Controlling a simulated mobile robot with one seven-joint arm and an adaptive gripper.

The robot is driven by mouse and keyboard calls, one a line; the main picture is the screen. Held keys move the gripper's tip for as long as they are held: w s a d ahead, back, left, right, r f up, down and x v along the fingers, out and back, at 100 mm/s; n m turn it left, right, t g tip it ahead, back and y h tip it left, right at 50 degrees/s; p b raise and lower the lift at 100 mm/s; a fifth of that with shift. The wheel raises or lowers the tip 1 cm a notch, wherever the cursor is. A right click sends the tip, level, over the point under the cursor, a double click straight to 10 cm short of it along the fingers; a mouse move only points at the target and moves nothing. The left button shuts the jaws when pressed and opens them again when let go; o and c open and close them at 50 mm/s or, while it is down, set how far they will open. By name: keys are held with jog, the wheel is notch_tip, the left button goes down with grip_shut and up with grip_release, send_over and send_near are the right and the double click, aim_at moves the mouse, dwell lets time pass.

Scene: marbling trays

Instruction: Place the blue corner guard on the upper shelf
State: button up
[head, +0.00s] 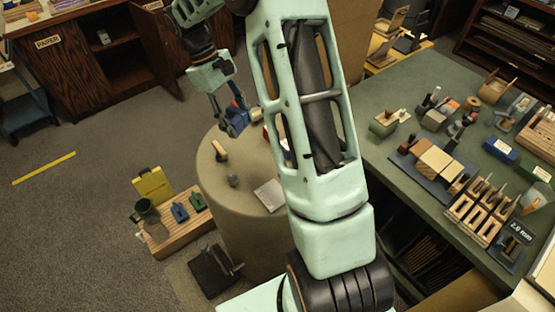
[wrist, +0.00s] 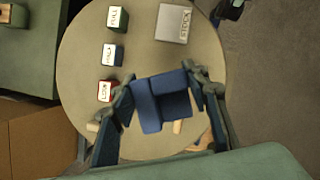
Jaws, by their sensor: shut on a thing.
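My gripper (head: 233,122) is shut on the blue corner guard (wrist: 162,101), an L-shaped block with two flat faces. In the wrist view the guard sits between the two fingers, above the round table (wrist: 82,55). A cabinet with open doors and an inner shelf (head: 118,42) stands at the back left; a dark rack with several shelves (head: 507,38) stands at the far right. I cannot tell which holds the upper shelf.
The round table bears labelled green (wrist: 117,20), blue (wrist: 113,55) and red (wrist: 108,91) blocks and a grey box (wrist: 174,22). A wooden platform (head: 172,238) with a yellow case stands on the floor. A crowded green worktable (head: 385,98) fills the right.

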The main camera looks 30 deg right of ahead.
jog(key=w+d+f+n+t+h+b, duration=0.25)
jog(key=w+f+n+t+b, duration=0.2)
jog(key=w+n, duration=0.6)
jog(key=s+d+f+n, duration=0.1)
jog(key=s+d+f, duration=0.1)
jog(key=s, duration=0.2)
jog(key=s+d+f+n, duration=0.1)
jog(key=s+d+f, duration=0.1)
jog(key=s+f, duration=0.1)
jog(key=s+d+f+n+p, duration=0.1)
jog(key=s+d+f, duration=0.2)
jog(key=s, duration=0.3)
jog(key=shift+s+y, duration=0.1)
jog(key=shift+y, duration=0.25)
jog(key=shift+s+d+f, duration=0.3)
jog(key=shift+s+f, duration=0.05)
jog(key=shift+f, duration=0.25)
jog(key=shift+s+d+f+b, duration=0.1)
jog(key=shift+s+f+b, duration=0.1)
jog(key=shift+f, duration=0.7)
jog(key=shift+s+d+f+b, duration=0.1)
jog(key=shift+f+b, duration=0.05)
jog(key=shift+f, duration=0.75)
jog(key=shift+f, duration=0.2)
jog(key=o, duration=1.1)
jog(key=shift+c, duration=0.2)
